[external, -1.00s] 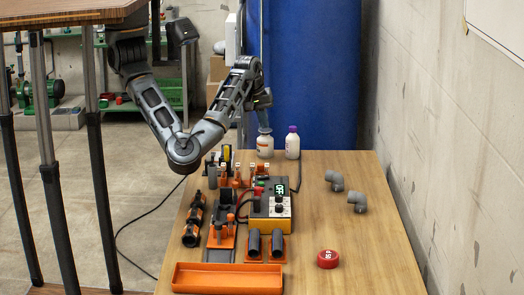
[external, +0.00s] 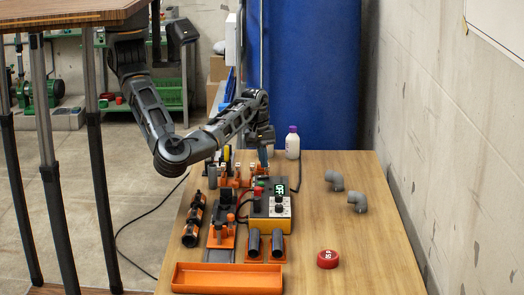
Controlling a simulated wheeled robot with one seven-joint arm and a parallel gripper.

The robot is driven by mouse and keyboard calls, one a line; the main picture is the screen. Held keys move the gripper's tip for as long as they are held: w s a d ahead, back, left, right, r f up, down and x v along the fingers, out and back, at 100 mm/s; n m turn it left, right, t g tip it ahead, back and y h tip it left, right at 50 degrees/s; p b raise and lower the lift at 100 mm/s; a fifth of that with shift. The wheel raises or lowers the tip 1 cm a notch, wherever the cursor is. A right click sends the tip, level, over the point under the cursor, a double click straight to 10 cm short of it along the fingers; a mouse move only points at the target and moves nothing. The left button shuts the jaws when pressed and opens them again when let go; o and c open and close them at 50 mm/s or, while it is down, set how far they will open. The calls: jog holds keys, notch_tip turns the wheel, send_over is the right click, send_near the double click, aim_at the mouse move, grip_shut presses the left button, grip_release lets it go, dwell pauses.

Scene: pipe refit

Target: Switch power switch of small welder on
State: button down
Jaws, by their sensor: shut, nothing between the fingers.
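The small welder (external: 256,222), a black and yellow box with dials on its face, stands on the wooden bench. Its small display (external: 280,189) is lit green and appears to read OFF. Red and green parts show along the welder's left side; I cannot tell which one is the power switch. My gripper (external: 264,166) points down just behind the welder, a little above its far edge. It is shut and empty, and looks apart from the welder, though the exact gap is unclear at this size.
A white bottle with a purple cap (external: 292,143) stands behind, right of my gripper. Grey pipe elbows (external: 357,202) and a red tape roll (external: 327,259) lie to the right. An orange tray (external: 228,278) is in front. Black fittings (external: 192,222) lie left. The bench's right side is mostly clear.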

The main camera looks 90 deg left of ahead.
aim_at(265, 176)
jog(key=shift+w+f, duration=0.2)
jog(key=shift+f, duration=1.3)
